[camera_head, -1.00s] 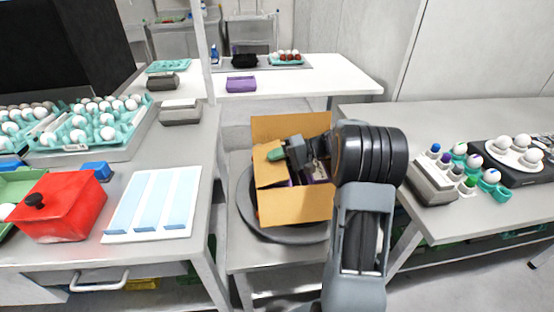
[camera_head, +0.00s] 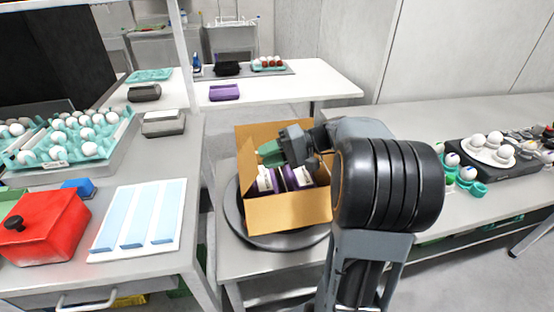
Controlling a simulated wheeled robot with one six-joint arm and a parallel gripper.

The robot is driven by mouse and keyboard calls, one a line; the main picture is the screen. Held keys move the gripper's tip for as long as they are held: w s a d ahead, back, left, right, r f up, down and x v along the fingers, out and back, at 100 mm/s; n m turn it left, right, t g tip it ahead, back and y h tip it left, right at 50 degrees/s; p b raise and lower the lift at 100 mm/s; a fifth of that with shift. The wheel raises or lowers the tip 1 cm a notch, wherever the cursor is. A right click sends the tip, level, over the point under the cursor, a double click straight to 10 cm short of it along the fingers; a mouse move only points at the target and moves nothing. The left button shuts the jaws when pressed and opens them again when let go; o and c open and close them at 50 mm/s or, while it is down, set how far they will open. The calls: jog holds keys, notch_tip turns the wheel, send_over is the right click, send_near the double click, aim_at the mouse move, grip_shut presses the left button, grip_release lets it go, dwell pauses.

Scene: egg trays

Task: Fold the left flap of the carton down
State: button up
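The open cardboard carton (camera_head: 290,213) stands on a dark round turntable in the middle. Purple and white packages (camera_head: 282,179) show inside it. A tan panel rises along its left side (camera_head: 246,168), and the back panel (camera_head: 262,133) stands up. I cannot tell clearly where the left flap ends and the wall begins. My gripper (camera_head: 271,152) reaches in from the right, its green fingertips over the carton's back left part, close to the left side. I cannot tell whether they touch it. The finger gap is not visible. My arm hides the carton's right side.
The round turntable (camera_head: 236,213) sits on a grey stand. A left table holds a red box (camera_head: 45,228), a white panel with blue strips (camera_head: 139,220) and egg trays (camera_head: 92,150). A right table (camera_head: 425,125) holds eggs and holders. A purple box (camera_head: 224,92) lies on the back table.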

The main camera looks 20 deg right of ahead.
jog(key=s+r, duration=0.2)
jog(key=s, duration=0.3)
jog(key=shift+s+a+r, duration=0.3)
jog(key=shift+s, duration=0.1)
